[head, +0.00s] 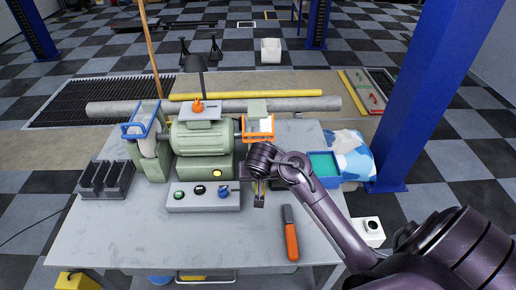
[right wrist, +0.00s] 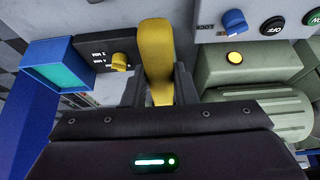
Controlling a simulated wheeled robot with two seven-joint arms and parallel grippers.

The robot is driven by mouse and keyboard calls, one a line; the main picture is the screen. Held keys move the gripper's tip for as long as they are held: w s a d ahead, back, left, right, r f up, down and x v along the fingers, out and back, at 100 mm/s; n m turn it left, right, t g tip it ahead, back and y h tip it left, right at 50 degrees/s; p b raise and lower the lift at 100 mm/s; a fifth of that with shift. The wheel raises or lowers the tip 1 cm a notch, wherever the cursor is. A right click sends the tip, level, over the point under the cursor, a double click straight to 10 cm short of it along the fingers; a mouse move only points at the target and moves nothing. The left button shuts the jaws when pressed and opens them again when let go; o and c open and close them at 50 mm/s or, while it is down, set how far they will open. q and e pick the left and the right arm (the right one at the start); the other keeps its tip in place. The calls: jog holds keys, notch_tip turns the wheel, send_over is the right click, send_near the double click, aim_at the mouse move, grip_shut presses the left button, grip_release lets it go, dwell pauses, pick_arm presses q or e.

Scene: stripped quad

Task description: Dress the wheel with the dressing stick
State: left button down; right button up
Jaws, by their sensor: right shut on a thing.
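The green bench grinder (head: 205,150) stands on the grey workbench, with a blue-framed guard (head: 140,120) on its left end and an orange-framed guard (head: 258,127) on its right end. The right wheel is mostly hidden by my right arm. My right gripper (head: 259,196) points down at the grinder's front right. In the right wrist view its two dark fingers (right wrist: 158,88) are shut on a yellow, round-ended stick (right wrist: 157,50), perhaps the dressing stick. I cannot tell whether it touches a wheel. My left gripper is not in view.
A switch box (head: 203,195) with buttons and a blue knob sits before the grinder. An orange-handled tool (head: 291,235) lies at front right. A slotted dark holder (head: 106,179) stands left, and a blue tray (head: 325,165) right. The front middle of the bench is clear.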

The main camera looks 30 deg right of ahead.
jog(key=shift+s+a+r+p, duration=0.15)
jog(key=shift+s+a+p, duration=0.2)
jog(key=shift+s, duration=0.25)
jog(key=s+a, duration=0.2)
jog(key=s, duration=0.1)
jog(key=s+a, duration=0.1)
jog(key=shift+s+r+p, duration=0.35)
jog(key=shift+s+p, duration=0.05)
